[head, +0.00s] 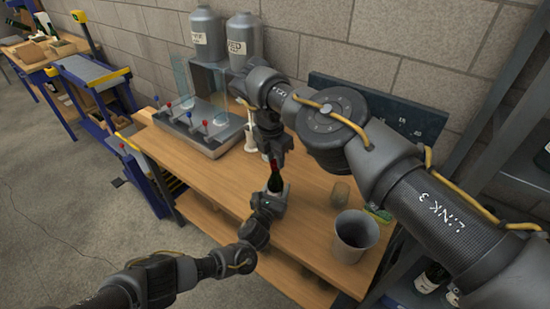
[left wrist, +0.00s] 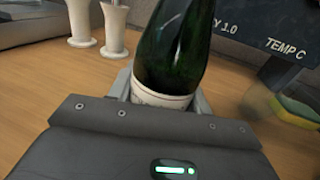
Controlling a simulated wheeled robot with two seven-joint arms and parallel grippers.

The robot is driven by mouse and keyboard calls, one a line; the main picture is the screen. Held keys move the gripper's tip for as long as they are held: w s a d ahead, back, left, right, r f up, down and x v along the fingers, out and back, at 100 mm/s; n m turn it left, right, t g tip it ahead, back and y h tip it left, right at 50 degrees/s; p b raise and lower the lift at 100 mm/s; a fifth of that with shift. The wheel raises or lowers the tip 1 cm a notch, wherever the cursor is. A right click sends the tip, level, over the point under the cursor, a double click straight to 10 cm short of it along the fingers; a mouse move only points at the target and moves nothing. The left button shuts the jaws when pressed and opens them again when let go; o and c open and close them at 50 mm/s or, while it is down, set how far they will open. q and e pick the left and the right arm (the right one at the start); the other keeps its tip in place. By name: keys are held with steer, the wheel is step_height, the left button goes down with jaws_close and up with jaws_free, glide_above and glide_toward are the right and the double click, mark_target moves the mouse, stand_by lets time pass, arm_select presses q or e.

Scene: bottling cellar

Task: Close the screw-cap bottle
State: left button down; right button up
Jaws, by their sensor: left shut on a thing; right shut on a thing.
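The dark green bottle (head: 275,182) stands upright above the wooden bench. It also shows in the left wrist view (left wrist: 172,50), with a white label low on its body and its top cut off by the frame. My left gripper (head: 272,200) is shut around the bottle's body from the front. My right gripper (head: 272,154) points down from above and is shut at the top of the bottle. A red cap (head: 273,163) shows just under its fingers, at the neck. The fingers hide most of the cap, so I cannot tell how it sits on the neck.
The wooden bench (head: 215,168) carries a filling machine (head: 200,130) with coloured levers at the back left. A grey bucket (head: 353,238), a small jar (head: 340,193) and a sponge (head: 379,213) stand to the right. White stands (left wrist: 115,28) are behind the bottle.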

steer(key=o, duration=0.9)
steer(key=shift+o, duration=0.2)
steer(key=shift+r, duration=0.15)
steer(key=shift+r, duration=2.2)
steer(key=shift+c, duration=0.3)
